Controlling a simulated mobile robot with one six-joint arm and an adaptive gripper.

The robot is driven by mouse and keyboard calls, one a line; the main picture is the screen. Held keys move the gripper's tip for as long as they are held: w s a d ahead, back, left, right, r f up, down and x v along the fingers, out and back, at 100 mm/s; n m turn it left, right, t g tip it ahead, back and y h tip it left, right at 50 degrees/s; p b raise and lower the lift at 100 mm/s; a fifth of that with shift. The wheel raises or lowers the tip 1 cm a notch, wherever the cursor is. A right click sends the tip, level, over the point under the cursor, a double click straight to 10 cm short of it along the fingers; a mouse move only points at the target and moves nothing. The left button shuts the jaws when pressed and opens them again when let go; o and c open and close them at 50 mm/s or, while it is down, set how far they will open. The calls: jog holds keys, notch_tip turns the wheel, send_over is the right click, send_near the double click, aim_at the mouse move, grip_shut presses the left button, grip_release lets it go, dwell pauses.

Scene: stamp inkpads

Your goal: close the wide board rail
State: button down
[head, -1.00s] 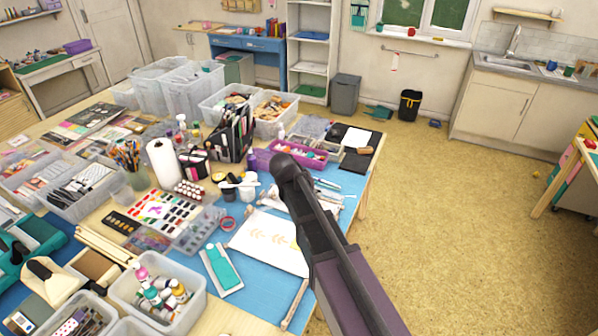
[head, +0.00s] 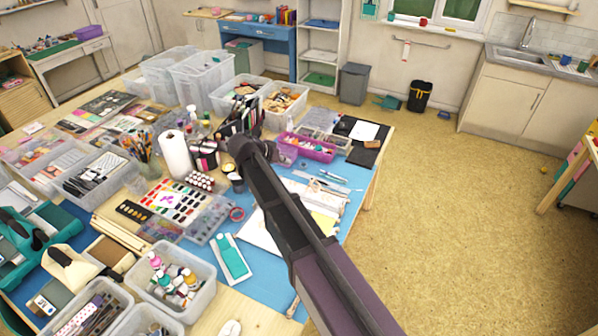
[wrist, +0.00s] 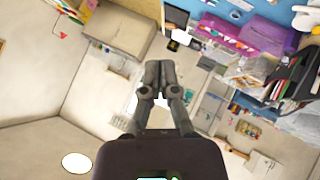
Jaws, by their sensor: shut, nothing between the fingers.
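I cannot make out for certain which part is the wide board rail. A white sheet or board (head: 258,236) lies on the blue mat in the head view, partly hidden behind my arm. Pale narrow strips lie around it, but I cannot tell whether any of them is open or shut. In the wrist view my gripper (wrist: 160,68) has its two dark fingers together, with nothing between them. In the head view my arm's end is above the table, near the black file rack (head: 246,117); the fingers are not clearly visible there.
A white paper roll (head: 175,155), a paint palette (head: 180,198) and a teal-and-white tool (head: 231,258) crowd the table. Clear bins stand at the back. A purple tray (head: 308,150) lies right of my arm's end. The floor right of the table (head: 450,220) is clear.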

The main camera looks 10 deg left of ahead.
jog(key=shift+s+f+b+x, duration=0.3)
jog(key=shift+s+b+x, duration=0.1)
jog(key=shift+b+x, duration=1.5)
jog(key=shift+s+f+b+x, duration=0.3)
jog(key=shift+b+x, duration=1.15)
jog(key=shift+x, duration=0.9)
jog(key=shift+s+f+b+x, duration=0.25)
jog(key=shift+s+b+x, duration=0.2)
jog(key=shift+b+x, duration=1.45)
jog(key=shift+w+d+f, duration=0.1)
jog(key=shift+d, duration=0.05)
jog(key=shift+f, duration=0.1)
